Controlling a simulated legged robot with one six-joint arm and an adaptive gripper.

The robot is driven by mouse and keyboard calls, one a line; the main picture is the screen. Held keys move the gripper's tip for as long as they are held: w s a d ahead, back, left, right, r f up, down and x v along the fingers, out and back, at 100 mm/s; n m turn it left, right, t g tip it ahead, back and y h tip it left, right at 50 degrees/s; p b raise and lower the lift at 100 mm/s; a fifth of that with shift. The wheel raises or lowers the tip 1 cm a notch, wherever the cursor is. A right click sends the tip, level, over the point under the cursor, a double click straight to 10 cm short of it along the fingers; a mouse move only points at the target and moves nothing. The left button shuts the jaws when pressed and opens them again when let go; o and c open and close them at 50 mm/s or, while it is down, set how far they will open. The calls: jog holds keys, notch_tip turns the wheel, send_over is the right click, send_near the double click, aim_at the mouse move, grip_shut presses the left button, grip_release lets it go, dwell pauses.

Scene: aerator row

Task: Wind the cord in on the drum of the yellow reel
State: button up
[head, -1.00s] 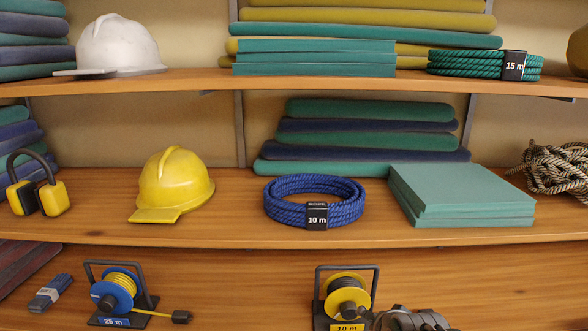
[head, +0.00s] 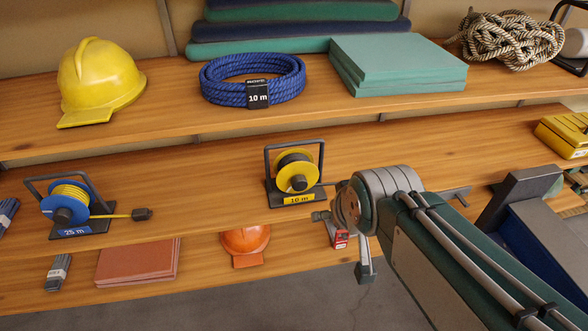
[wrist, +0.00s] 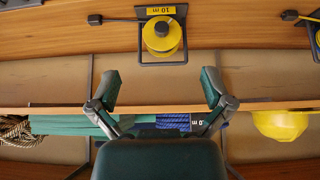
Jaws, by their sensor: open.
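The yellow reel (head: 297,172) stands on the middle shelf in a dark frame with a yellow "10 m" label. Its yellow flange has a dark knob at the front, and dark cord shows on the drum. In the upside-down wrist view the yellow reel (wrist: 161,36) is at the top centre, and a dark cord runs left from it to a plug (wrist: 95,18). My gripper (wrist: 160,90) is open and empty, its two fingers wide apart, with the reel beyond them and not touched. In the head view my arm hides part of the cord right of the reel.
A blue "25 m" reel (head: 67,205) with yellow cord stands left on the same shelf. Above are a yellow helmet (head: 98,80), a blue rope coil (head: 252,80) and green mats (head: 398,65). An orange helmet (head: 246,243) is below. Bare shelf lies between the reels.

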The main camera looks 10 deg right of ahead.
jog(key=w+f+t, duration=0.3)
jog(key=w+f, duration=0.2)
jog(key=w, duration=0.4)
jog(key=w+f+t, duration=0.2)
jog(key=w+f, duration=0.4)
jog(key=w, duration=0.4)
jog(key=t, duration=0.3)
send_near(300, 186)
notch_tip(300, 186, up, 4)
jog(key=w, duration=0.2)
notch_tip(300, 186, down, 7)
jog(key=s+t, duration=0.2)
jog(key=t, duration=0.1)
jog(key=shift+n, duration=0.4)
jog(key=w, duration=1)
jog(key=shift+w, duration=0.4)
jog(key=c, duration=1.1)
